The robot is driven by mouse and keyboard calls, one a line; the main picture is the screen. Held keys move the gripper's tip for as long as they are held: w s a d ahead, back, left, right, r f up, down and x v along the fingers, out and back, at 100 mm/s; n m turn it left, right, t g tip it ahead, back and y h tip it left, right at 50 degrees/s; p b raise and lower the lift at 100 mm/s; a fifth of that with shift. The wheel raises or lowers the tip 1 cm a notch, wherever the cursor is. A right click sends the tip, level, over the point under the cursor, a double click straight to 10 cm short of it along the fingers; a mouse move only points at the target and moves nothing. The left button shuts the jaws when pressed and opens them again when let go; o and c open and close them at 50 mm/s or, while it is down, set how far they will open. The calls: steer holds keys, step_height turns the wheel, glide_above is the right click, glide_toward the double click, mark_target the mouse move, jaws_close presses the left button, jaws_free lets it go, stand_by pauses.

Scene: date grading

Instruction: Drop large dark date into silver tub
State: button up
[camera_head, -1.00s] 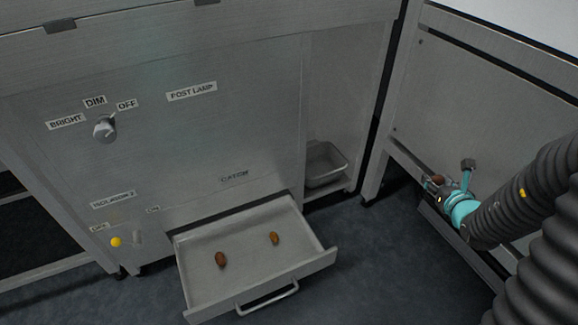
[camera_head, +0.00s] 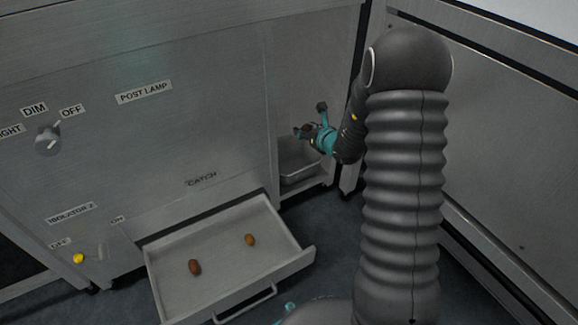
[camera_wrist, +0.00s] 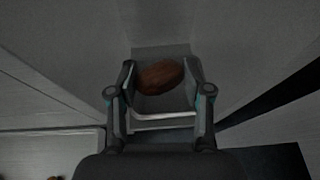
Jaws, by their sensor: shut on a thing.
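A large dark brown date (camera_wrist: 160,77) is held between the two fingers of my gripper (camera_wrist: 160,98) in the wrist view. In the head view my gripper (camera_head: 308,131) is at the opening of the recess at the cabinet's right end, with the date (camera_head: 304,129) a small dark shape at its tips. The silver tub (camera_head: 298,172) stands in the bottom of that recess, below my gripper. My gripper and arm hide part of the tub's right side. In the wrist view the tub's pale rim (camera_wrist: 165,122) shows beyond and below the date.
An open catch drawer (camera_head: 225,262) juts out left of the recess, with two brown dates (camera_head: 195,267) (camera_head: 250,239) in it. The cabinet front carries a lamp knob (camera_head: 48,138) and a yellow button (camera_head: 78,258). A metal panel (camera_head: 500,190) stands at the right.

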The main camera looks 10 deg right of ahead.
steer(key=w+f+b, duration=0.3)
steer(key=w+f, duration=0.6)
steer(key=f, duration=0.5)
steer(key=shift+w+a+y, duration=0.2)
steer(key=shift+w+y, duration=0.1)
steer(key=shift+w, duration=0.05)
steer(key=o, duration=0.9)
steer(key=v, duration=1.2)
steer(key=shift+r, duration=0.1)
steer(key=shift+n, duration=0.4)
